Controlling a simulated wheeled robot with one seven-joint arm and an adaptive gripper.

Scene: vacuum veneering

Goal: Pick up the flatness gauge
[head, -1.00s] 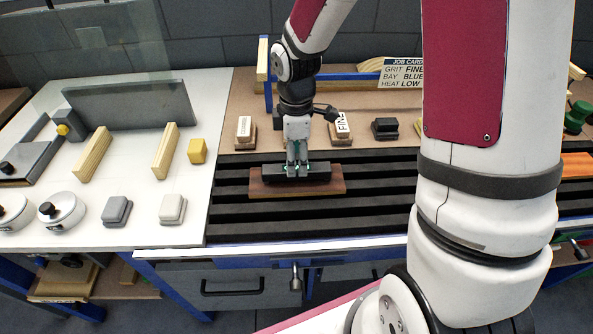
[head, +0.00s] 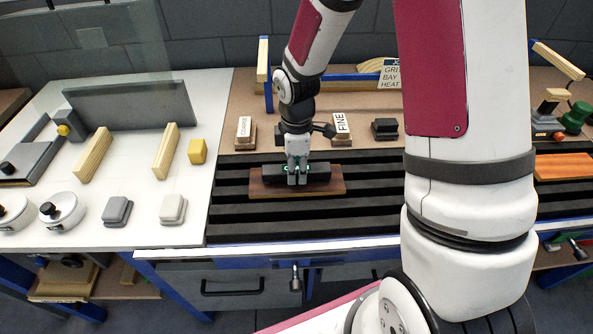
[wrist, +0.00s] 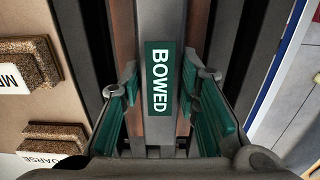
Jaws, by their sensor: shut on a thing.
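The flatness gauge (head: 318,172) is a dark bar lying along a brown wooden board (head: 262,189) on the black slatted bed. In the wrist view the gauge (wrist: 158,22) is a grey bar with a green label reading BOWED. My gripper (head: 297,180) points down at the middle of the bar and is shut on it. In the wrist view, the green-padded fingers of my gripper (wrist: 160,72) stand on both sides of the bar. The bar looks on or very close to the board; I cannot tell whether there is a gap.
Sanding blocks marked COARSE (head: 244,128) and FINE (head: 341,124) and a dark block (head: 385,127) stand behind the bed. A white table (head: 140,190) on the left holds wooden strips, pads and round pots. The front slats are clear.

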